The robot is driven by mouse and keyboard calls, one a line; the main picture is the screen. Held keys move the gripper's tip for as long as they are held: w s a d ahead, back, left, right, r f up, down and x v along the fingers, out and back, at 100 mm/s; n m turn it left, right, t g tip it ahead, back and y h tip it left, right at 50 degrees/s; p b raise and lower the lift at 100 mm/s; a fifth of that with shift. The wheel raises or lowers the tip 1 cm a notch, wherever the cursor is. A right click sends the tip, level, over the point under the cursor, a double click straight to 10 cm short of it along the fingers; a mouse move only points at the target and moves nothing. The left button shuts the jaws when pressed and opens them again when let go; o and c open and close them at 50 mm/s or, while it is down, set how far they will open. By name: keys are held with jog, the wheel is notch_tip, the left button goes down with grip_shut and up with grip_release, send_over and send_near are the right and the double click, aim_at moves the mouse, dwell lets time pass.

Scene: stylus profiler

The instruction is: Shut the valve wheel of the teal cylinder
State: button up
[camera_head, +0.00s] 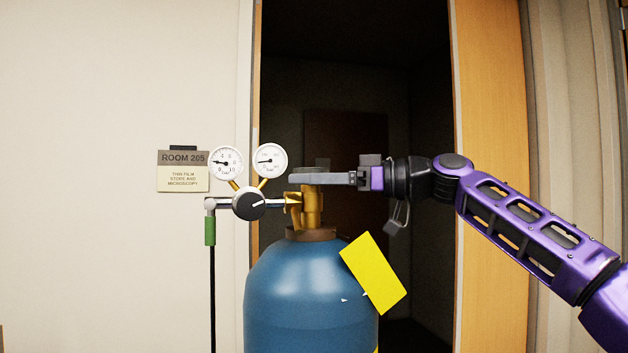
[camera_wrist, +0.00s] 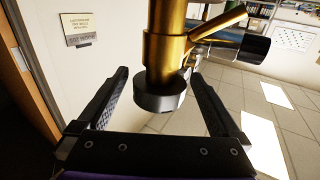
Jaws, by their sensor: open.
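The teal-blue cylinder (camera_head: 305,300) stands upright in the head view, with a brass valve (camera_head: 312,210) on top. Its dark valve wheel (camera_head: 318,168) is at the very top, mostly hidden behind the near finger. My gripper (camera_head: 294,179) reaches in level from the right at wheel height. In the wrist view, the dark round wheel (camera_wrist: 160,97) on the brass stem lies between the two open fingers of my gripper (camera_wrist: 158,74). Gaps show on both sides of the wheel, and neither finger appears to touch it.
A regulator (camera_head: 249,203) with two white gauges (camera_head: 227,163) juts left from the valve, with a green-ended hose (camera_head: 210,232) hanging down. A yellow tag (camera_head: 373,273) hangs at the cylinder's right shoulder. A dark doorway (camera_head: 420,110) lies behind; a room sign (camera_head: 183,171) is on the wall.

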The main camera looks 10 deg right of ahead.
jog(key=c, duration=1.3)
jog(key=shift+f, duration=0.1)
jog(key=t+b, duration=0.1)
jog(key=m+t+h+b, duration=0.1)
jog(key=shift+f+m+b, duration=0.2)
jog(key=shift+m+b, duration=0.1)
jog(key=shift+b, duration=0.05)
jog(key=shift+s+a+f+m+t+h+b, duration=0.1)
jog(key=shift+m+t+h+b, duration=0.7)
jog(key=shift+t+h+b, duration=0.2)
jog(key=shift+r+m+t+h+b, duration=0.15)
jog(key=shift+m+t+h+b, duration=1.1)
jog(key=shift+h, duration=0.55)
jog(key=shift+r+m+t+h+b, duration=0.1)
jog(key=shift+m+t+h+b, duration=0.85)
jog(key=shift+m+h, duration=0.7)
jog(key=shift+a+r+h, duration=0.1)
jog(key=shift+h, duration=0.55)
